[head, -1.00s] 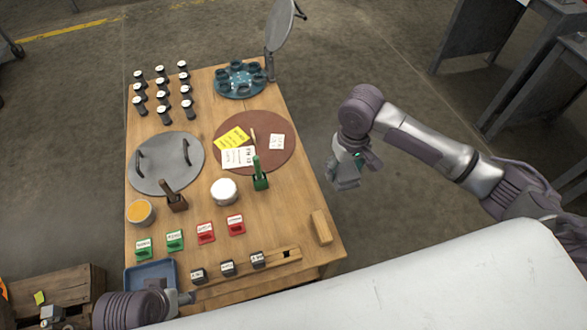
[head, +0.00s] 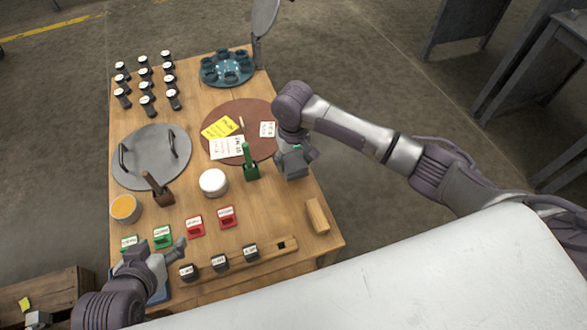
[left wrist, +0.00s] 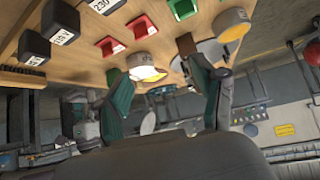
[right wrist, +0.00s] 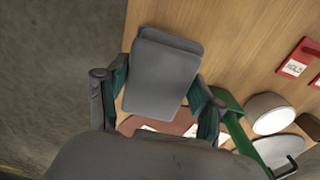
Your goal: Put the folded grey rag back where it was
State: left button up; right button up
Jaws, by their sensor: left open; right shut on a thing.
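The folded grey rag (right wrist: 165,70) is a flat rounded pad in the right wrist view. My right gripper (right wrist: 158,95) is shut on it, with a finger at each side. In the head view my right gripper (head: 293,168) is by the table's right edge, right of the green-handled tool (head: 249,165) and just below the brown round mat (head: 240,112). There the rag is hard to tell from the gripper. My left gripper (head: 172,258) is open and empty above the front left of the table; its spread fingers show in the left wrist view (left wrist: 165,85).
The wooden table (head: 285,215) has a clear strip at right, above a wooden block (head: 317,216). A white round tub (head: 213,182), red and green labelled holders (head: 194,226), a grey lid (head: 150,158) and a slotted rail with dark blocks (head: 220,262) stand around. A blue tray (head: 160,296) is partly hidden.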

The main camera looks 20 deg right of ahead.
aim_at(294, 168)
notch_tip(294, 168, down, 4)
jog(key=shift+r+b, duration=0.1)
jog(key=shift+b, duration=0.75)
pick_arm(q)
jog(key=w+d+r+t+h, duration=0.1)
jog(key=w+d+r+t, duration=0.1)
jog(key=w+r+t, duration=0.3)
jog(key=shift+w+d+r, duration=0.2)
jog(key=shift+w+r, duration=0.05)
jog(key=shift+r, duration=0.2)
jog(key=shift+s+f, duration=0.1)
jog(key=shift+f, duration=0.05)
jog(key=shift+a+f, duration=0.1)
pick_arm(e)
jog(key=o, duration=1)
